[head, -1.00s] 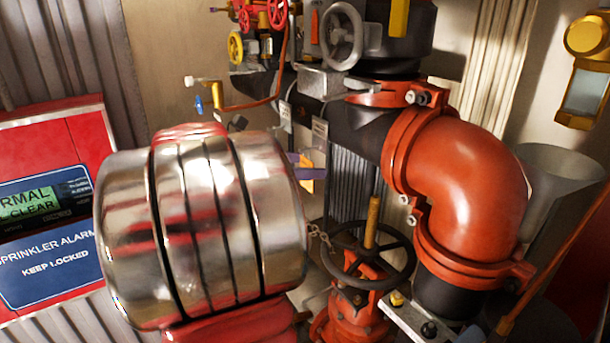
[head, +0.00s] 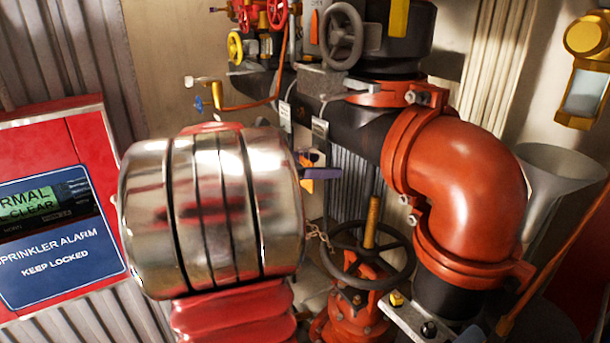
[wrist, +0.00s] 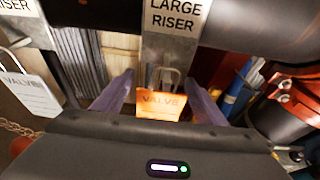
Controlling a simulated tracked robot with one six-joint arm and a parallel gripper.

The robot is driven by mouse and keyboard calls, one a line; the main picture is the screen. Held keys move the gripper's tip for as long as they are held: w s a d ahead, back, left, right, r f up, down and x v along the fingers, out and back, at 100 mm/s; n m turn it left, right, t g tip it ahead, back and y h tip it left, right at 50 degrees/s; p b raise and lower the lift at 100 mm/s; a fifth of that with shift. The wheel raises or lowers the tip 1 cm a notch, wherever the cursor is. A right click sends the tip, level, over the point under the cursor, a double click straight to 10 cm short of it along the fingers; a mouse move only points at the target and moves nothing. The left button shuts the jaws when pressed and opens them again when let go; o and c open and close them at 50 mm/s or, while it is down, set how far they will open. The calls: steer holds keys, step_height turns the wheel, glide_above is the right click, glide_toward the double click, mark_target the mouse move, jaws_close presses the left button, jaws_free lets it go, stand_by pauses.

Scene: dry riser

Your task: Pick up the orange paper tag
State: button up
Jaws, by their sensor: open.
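The orange paper tag (wrist: 160,106) reads "VALVE" and hangs from a metal loop below the "LARGE RISER" plate (wrist: 175,17). In the wrist view it is between the two purple fingers of my gripper (wrist: 161,82), with a gap on each side. The gripper is open. The tag's lower edge is hidden by the gripper body. In the head view a small part of the tag (head: 308,186) shows beside my purple fingers (head: 318,165); my shiny arm hides much around it.
A white tag (wrist: 30,95) hangs at the left in the wrist view. A black handwheel (head: 368,262) and chain are below my gripper in the head view. A large red pipe elbow (head: 470,185) stands to the right, and a dark pipe (head: 355,135) runs above.

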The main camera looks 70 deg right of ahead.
stand_by(0.3)
steer(key=c, duration=1.1)
steer(key=shift+r, duration=0.1)
steer(key=f+v, duration=0.1)
steer(key=v, duration=0.5)
steer(key=f+v, duration=0.1)
steer(key=v, duration=0.4)
steer(key=w+f+v, duration=0.1)
steer(key=f+v, duration=0.1)
steer(key=v, duration=0.4)
steer(key=shift+w+a+r, duration=0.15)
steer(key=shift+a, duration=0.55)
